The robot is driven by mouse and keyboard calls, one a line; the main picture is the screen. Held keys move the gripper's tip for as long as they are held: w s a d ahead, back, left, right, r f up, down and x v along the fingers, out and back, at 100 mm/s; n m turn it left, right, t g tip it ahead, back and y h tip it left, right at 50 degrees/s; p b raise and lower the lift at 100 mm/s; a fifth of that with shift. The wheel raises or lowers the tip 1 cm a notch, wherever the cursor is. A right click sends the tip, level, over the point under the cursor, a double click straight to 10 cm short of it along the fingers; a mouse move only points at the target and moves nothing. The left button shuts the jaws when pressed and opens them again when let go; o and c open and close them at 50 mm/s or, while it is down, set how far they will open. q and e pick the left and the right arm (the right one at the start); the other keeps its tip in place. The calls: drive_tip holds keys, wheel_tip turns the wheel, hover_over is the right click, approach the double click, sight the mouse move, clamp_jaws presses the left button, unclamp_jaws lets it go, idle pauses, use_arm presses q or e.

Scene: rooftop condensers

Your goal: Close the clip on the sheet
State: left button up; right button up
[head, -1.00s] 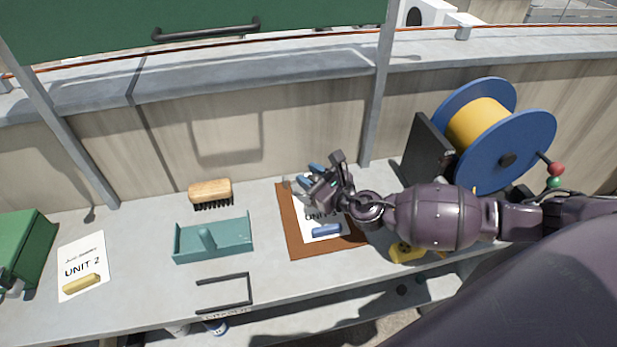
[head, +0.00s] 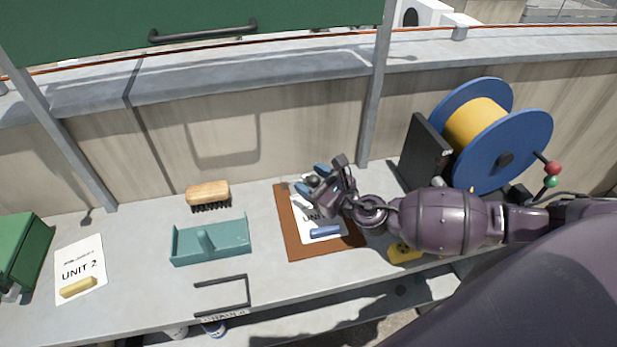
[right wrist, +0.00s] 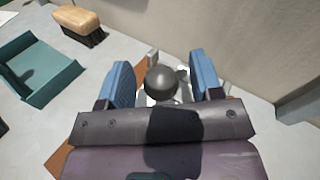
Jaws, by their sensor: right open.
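A brown clipboard (head: 292,238) lies on the bench with a white sheet (head: 308,231) marked UNIT on it. My right gripper (head: 320,175) is over the top end of the board and hides part of the sheet's print. Its two blue fingers are open in the right wrist view (right wrist: 160,88). A dark round knob (right wrist: 162,84) shows between them, apart from both fingers; it seems to belong to the clip. A small grey metal piece (right wrist: 152,56) stands just beyond the knob. The clip's angle is largely hidden. My left gripper is not in view.
A blue bar (head: 325,231) lies on the sheet's lower part. Left of the board are a teal tray (head: 212,252), a brush (head: 208,194) and a UNIT 2 sheet (head: 80,260). A blue cable reel (head: 533,135) stands right. The wall runs close behind.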

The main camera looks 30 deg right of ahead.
drive_tip(key=v, duration=0.9)
drive_tip(key=shift+s, duration=0.2)
drive_tip(key=shift+s, duration=0.1)
